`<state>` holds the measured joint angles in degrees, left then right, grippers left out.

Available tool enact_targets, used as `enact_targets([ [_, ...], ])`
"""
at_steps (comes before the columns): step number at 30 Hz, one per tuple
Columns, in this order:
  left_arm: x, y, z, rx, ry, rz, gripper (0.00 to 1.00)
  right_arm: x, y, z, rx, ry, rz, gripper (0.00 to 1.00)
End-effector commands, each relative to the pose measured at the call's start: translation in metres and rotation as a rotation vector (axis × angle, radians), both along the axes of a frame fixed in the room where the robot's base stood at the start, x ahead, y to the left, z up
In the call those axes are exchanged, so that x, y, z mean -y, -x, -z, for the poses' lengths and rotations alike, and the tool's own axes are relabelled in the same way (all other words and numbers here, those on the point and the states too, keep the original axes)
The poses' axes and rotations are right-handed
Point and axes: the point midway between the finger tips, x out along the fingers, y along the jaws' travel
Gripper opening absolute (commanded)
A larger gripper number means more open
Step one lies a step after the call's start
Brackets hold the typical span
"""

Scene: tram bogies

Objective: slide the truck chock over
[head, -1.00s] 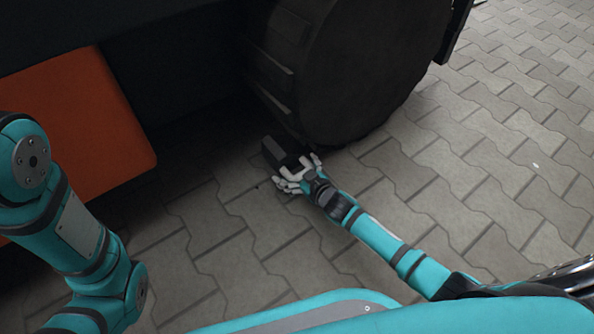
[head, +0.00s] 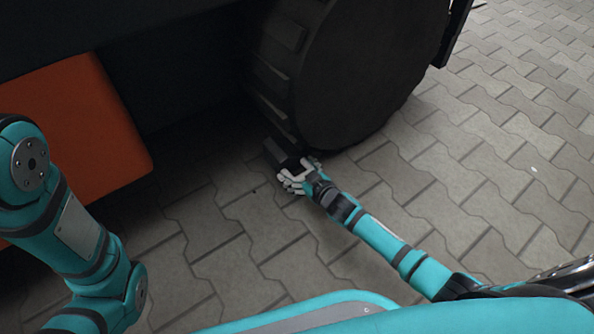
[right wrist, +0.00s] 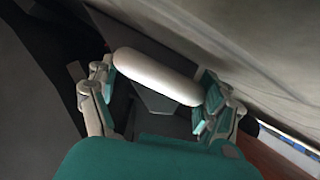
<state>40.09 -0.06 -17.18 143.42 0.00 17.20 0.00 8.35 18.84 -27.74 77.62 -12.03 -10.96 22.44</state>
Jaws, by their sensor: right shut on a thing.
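The truck chock (head: 278,153) is a dark block on the paving at the foot of the big black wheel. My right gripper (head: 297,177) is at its near end, with its pale fingers closed on it. In the right wrist view the chock (right wrist: 158,103) shows as a dark grey shape between the two fingers, partly hidden behind a white rounded bar. Whether the chock touches the tyre I cannot tell. My left arm shows at the left of the head view, but its gripper is out of the picture.
The large black wheel (head: 375,75) stands just behind and right of the chock. An orange panel (head: 75,135) hangs from the dark vehicle body at the left. Grey paving (head: 235,240) is clear in front and to the right.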

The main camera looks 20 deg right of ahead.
Motion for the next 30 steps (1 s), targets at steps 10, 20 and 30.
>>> enact_targets([
  [10,0.0,0.0,-0.001,0.0,-0.002,-0.001,0.4,0.006,0.001,0.004,-0.008,0.002,0.008,0.84],
  [20,0.001,-0.002,-0.001,-0.004,-0.003,-0.002,0.4,0.005,0.001,0.002,-0.005,0.004,0.005,1.0],
  [30,0.0,-0.002,-0.001,-0.005,-0.001,-0.001,0.4,0.011,0.026,-0.008,-0.006,0.004,0.003,1.0],
])
